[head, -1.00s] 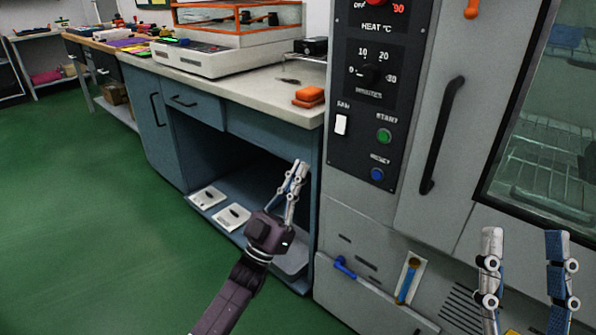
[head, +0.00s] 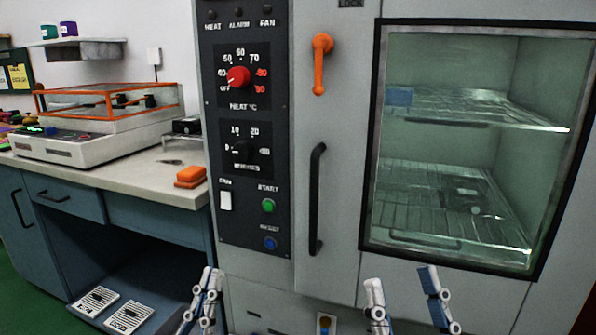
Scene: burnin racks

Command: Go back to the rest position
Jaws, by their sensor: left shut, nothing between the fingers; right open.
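My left gripper (head: 205,300) is at the bottom of the head view, left of centre. Its fingers are close together with nothing between them, in front of the lower left part of the oven cabinet. My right gripper (head: 409,300) is at the bottom, right of centre. Its two fingers stand apart and hold nothing, in front of the area below the oven window. Both grippers show only their finger parts; the rest is cut off by the frame's lower edge.
The grey oven (head: 345,140) fills the right, with a black handle (head: 317,200), an orange latch (head: 321,62) and a control panel (head: 243,180). Racks (head: 450,200) show through its window. A workbench (head: 130,180) at left carries a white machine (head: 85,148) and an orange block (head: 190,176).

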